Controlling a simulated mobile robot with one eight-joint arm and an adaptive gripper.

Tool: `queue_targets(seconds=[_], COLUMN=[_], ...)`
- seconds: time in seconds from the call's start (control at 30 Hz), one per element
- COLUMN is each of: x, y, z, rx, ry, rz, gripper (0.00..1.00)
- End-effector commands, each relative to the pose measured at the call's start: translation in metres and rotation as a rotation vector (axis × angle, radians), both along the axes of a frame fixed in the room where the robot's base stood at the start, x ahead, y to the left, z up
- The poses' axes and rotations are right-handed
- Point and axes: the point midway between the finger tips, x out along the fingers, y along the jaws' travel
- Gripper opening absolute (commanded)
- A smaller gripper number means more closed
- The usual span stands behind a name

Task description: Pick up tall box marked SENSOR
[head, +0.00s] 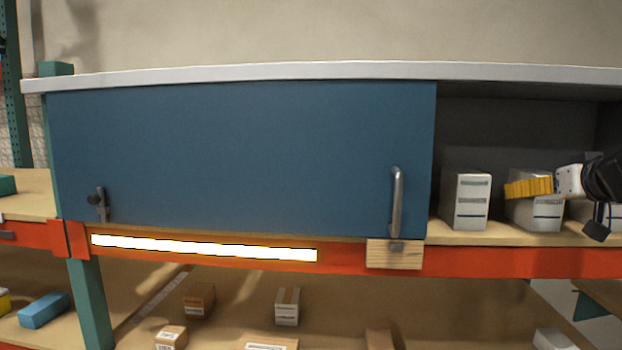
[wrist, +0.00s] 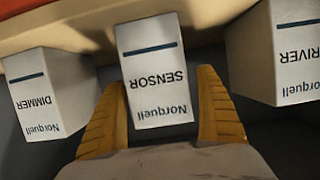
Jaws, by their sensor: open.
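The tall white box marked SENSOR (wrist: 155,75) stands in the middle of the wrist view, its lettering upside down there. The yellow fingers of my gripper (wrist: 162,88) are open, one on each side of it in the picture. I cannot tell whether they are around the box or still short of it. In the head view my gripper (head: 528,188) crosses in front of the middle box (head: 540,213) on the shelf, covering its upper part. Labels are not readable in that view.
A DIMMER box (wrist: 40,95) and a DRIVER box (wrist: 285,55) flank the SENSOR box with narrow gaps. A blue sliding door (head: 240,160) with a handle (head: 397,202) covers the cabinet's left part. A white top panel (head: 330,71) overhangs the opening.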

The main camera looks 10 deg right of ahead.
Motion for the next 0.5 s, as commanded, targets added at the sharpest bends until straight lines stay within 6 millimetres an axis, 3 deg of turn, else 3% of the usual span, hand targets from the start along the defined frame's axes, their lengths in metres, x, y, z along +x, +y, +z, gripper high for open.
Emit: queue_targets(seconds=[0.1, 0.33, 0.37, 0.5], x=[0.0101, 0.0113, 0.0113, 0.0112], y=[-0.0022, -0.0027, -0.0027, -0.0026], z=[-0.0034, -0.0054, -0.0054, -0.0052], rx=[-0.001, 0.000, 0.000, 0.000], ry=[0.000, 0.000, 0.000, 0.000], rz=[0.000, -0.001, -0.001, -0.001], gripper=[0.83, 0.83, 0.78, 0.35])
